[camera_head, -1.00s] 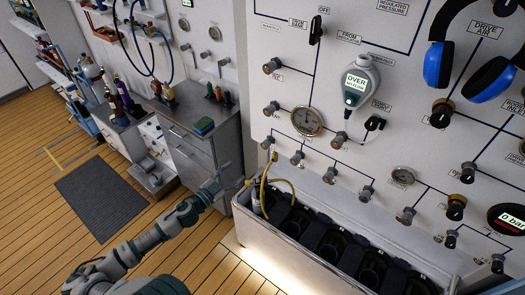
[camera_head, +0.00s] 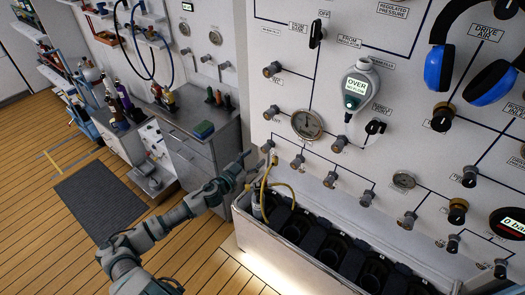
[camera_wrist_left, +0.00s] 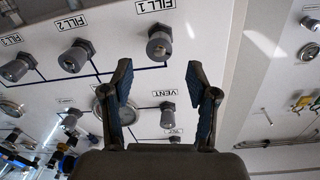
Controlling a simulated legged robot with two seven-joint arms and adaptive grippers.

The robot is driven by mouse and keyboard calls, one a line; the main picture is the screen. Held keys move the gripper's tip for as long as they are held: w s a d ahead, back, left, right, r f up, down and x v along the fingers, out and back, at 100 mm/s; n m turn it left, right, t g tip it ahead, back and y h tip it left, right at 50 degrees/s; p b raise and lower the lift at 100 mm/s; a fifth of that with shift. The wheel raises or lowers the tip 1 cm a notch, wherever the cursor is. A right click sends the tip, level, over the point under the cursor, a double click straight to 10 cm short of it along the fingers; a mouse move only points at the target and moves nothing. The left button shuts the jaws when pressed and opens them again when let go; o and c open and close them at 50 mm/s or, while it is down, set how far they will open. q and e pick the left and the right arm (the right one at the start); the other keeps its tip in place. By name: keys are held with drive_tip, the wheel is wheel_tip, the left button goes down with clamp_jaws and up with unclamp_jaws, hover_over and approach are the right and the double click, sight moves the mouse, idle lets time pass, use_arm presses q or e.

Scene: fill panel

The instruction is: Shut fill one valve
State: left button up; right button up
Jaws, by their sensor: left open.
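The fill one valve (camera_wrist_left: 159,45) is a grey knob on the white panel, under an upside-down "FILL 1" label in the left wrist view. In the head view, it appears to be the leftmost knob (camera_head: 267,146) of the lower row, above the yellow hose (camera_head: 266,185). My left gripper (camera_head: 250,164) is just left of and below that knob. In the left wrist view my left gripper (camera_wrist_left: 159,75) is open and empty, its fingers apart, with the knob beyond and between their tips. Contact is not visible. My right gripper is not in view.
More fill knobs (camera_wrist_left: 76,56) sit beside it, and a vent knob (camera_wrist_left: 168,114) and gauge (camera_wrist_left: 104,103) are close by. A metal trough (camera_head: 295,262) with dark slots stands below the panel. A grey cabinet (camera_head: 205,160) is left of it. The wooden floor is open.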

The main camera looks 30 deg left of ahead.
sight(264, 150)
use_arm(q)
drive_tip(key=shift+w+d+p, duration=0.2)
drive_tip(key=shift+w, duration=1.2)
drive_tip(key=shift+w+d+p, duration=0.15)
drive_tip(key=shift+w+d, duration=0.05)
drive_tip(key=shift+w, duration=1.15)
clamp_jaws()
